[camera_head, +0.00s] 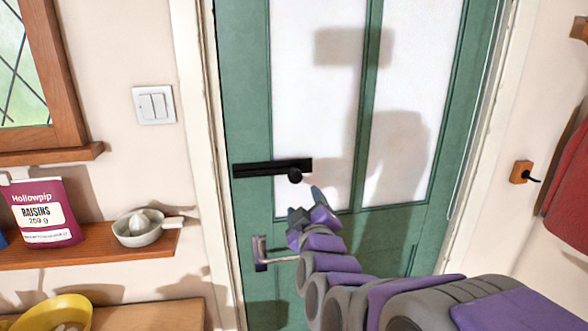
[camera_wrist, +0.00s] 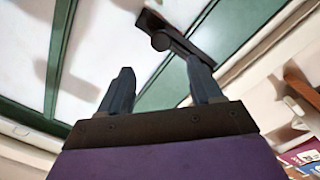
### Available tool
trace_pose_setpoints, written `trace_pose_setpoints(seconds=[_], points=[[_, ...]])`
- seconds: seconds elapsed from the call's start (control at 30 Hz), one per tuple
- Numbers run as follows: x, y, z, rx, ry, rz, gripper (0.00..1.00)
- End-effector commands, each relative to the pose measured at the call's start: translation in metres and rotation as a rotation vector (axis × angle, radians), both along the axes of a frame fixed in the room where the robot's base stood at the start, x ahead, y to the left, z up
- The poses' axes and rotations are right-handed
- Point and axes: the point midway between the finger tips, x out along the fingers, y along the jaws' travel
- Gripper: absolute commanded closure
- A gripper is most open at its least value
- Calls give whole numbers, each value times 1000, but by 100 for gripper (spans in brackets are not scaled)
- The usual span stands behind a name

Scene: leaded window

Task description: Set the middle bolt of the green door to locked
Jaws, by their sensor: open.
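The green door (camera_head: 245,120) stands closed in its cream frame, with two pale panes. A black bolt (camera_head: 262,168) lies across the door's left part, with a round dark knob (camera_head: 295,176) near its right end. The bolt also shows in the wrist view (camera_wrist: 190,42), with its knob (camera_wrist: 161,41) beyond my fingers. My gripper (camera_head: 312,200) is just below and right of the knob in the head view. In the wrist view my gripper (camera_wrist: 160,82) has its two fingers wide apart, with nothing between them. Whether the bolt reaches into the frame is unclear.
A metal door handle (camera_head: 262,256) sits below the bolt, close to my arm. At the left, a shelf (camera_head: 100,250) holds a raisins packet (camera_head: 48,212) and a white juicer (camera_head: 140,230). A light switch (camera_head: 153,104) is on the wall. Red cloth (camera_head: 570,190) hangs at the right.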

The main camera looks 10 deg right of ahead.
Motion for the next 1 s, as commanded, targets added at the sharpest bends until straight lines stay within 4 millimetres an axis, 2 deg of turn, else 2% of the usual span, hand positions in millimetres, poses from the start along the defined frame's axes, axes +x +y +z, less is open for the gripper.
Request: trace_pose_setpoints(seconds=[0.73,1.0], points=[[65,-2,2,1,3,-1,35],[108,-2,-1,0,0,1,35]])
